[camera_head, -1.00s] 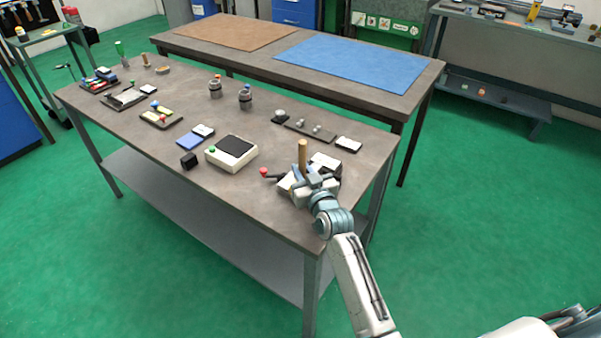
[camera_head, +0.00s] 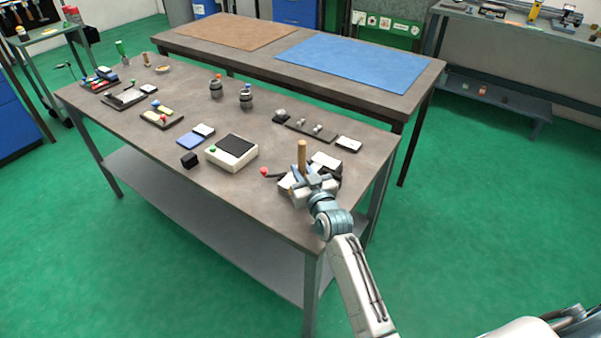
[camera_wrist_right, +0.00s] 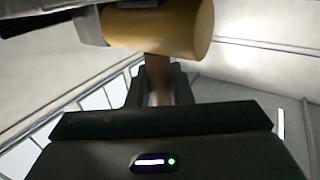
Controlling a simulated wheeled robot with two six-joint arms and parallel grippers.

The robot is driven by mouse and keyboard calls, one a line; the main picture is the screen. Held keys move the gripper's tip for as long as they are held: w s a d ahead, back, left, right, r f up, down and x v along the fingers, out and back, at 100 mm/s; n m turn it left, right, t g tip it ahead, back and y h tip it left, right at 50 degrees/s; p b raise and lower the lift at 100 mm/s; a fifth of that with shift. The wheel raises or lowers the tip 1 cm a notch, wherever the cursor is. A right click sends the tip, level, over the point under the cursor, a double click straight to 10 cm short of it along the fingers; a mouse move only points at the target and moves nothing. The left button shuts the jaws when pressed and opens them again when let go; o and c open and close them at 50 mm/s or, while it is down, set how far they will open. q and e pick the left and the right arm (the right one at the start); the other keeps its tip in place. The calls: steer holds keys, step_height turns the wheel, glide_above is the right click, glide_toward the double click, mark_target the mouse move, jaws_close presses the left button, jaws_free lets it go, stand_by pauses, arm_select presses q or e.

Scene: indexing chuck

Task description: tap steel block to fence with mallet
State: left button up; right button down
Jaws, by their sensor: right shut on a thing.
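My right gripper (camera_head: 308,180) is low over the near right end of the grey workbench. It is shut on the mallet, which shows as a tan wooden piece (camera_head: 302,157) standing upright above the fingers. In the right wrist view, the mallet's yellow cylindrical head (camera_wrist_right: 170,28) lies across the top, and its brown handle (camera_wrist_right: 158,78) runs down between the fingers. A pale fixture (camera_head: 326,162) is just behind the gripper, partly covered by it. I cannot make out the steel block or the fence there. My left gripper is not in view.
A red-knobbed lever (camera_head: 264,171) sticks out left of the gripper. A cream box with a dark top (camera_head: 232,152) and a black cube (camera_head: 189,160) stand further left. Several small parts fill the workbench (camera_head: 135,136). A table with a blue mat (camera_head: 350,62) stands behind.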

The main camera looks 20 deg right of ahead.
steer(key=shift+w+d+r, duration=0.1)
steer(key=shift+w+d, duration=0.1)
steer(key=shift+d, duration=0.05)
steer(key=shift+s+a, duration=0.4)
steer(key=shift+a, duration=0.15)
steer(key=r+p, duration=0.2)
steer(key=a+r+p, duration=0.1)
steer(key=shift+s+r, duration=0.2)
steer(key=shift+s, duration=0.2)
steer(key=r+p, duration=0.1)
steer(key=a+r+p, duration=0.1)
steer(key=s+r+p, duration=0.1)
steer(key=shift+a+r, duration=0.2)
steer(key=shift+r, duration=0.1)
steer(key=s+d+r, duration=0.1)
steer(key=s, duration=0.9)
steer(key=s+d+r+h, duration=0.1)
steer(key=s+d, duration=0.1)
steer(key=s, duration=0.8)
steer(key=shift+m, duration=0.4)
